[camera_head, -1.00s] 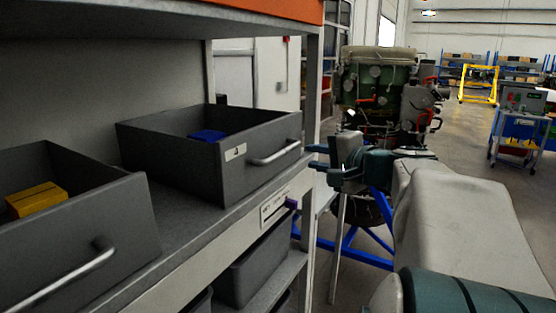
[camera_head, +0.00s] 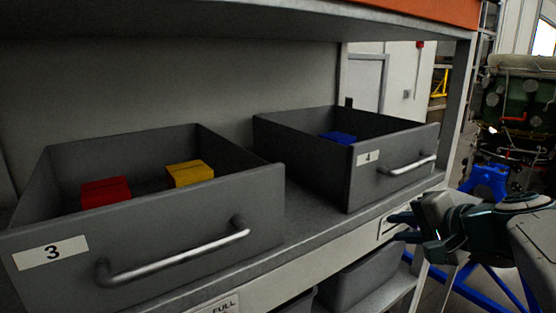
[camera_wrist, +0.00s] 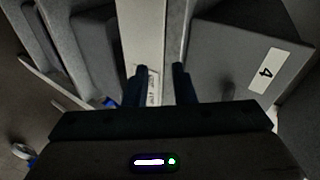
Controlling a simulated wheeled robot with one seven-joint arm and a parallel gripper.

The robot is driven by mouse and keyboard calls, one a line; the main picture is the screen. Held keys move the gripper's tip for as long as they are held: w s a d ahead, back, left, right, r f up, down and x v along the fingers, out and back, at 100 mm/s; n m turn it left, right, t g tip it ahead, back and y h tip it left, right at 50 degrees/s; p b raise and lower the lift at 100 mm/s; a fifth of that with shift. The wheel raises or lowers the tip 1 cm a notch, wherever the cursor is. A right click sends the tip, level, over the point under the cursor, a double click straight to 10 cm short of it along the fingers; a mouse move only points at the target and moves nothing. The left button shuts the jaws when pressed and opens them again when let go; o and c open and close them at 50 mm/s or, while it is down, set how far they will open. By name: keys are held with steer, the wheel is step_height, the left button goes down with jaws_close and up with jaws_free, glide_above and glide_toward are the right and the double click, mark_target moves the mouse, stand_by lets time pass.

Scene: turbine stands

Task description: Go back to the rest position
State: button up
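My gripper (camera_head: 404,227) is at the right of the head view, in front of the shelf's front edge and just below the drawer marked 4 (camera_head: 392,178). Its dark blue fingers point left toward the shelf. In the wrist view the two fingers (camera_wrist: 163,82) stand apart with nothing held between them. The pale shelf edge with a label shows behind the gap, and the drawer marked 4 (camera_wrist: 225,55) is at the right. My arm reaches in from the right edge of the head view.
The drawer marked 3 (camera_head: 190,225) holds a red block (camera_head: 105,192) and a yellow block (camera_head: 190,174). The drawer marked 4 holds a blue block (camera_head: 337,138). Grey bins (camera_head: 365,280) sit below the shelf. A green turbine (camera_head: 515,105) on a blue stand is behind my arm.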

steer(key=s+a+f+n+g+h, duration=0.2)
steer(key=s+a+f+n+g, duration=0.1)
steer(key=s+f, duration=0.4)
steer(key=s+a+f+n+g+h, duration=0.3)
steer(key=s+a+f+n, duration=0.3)
steer(key=f+n, duration=0.2)
steer(key=shift+s+a+f+g, duration=0.3)
steer(key=shift+s+f+g, duration=0.05)
steer(key=shift+f+g, duration=0.5)
steer(key=shift+a, duration=0.1)
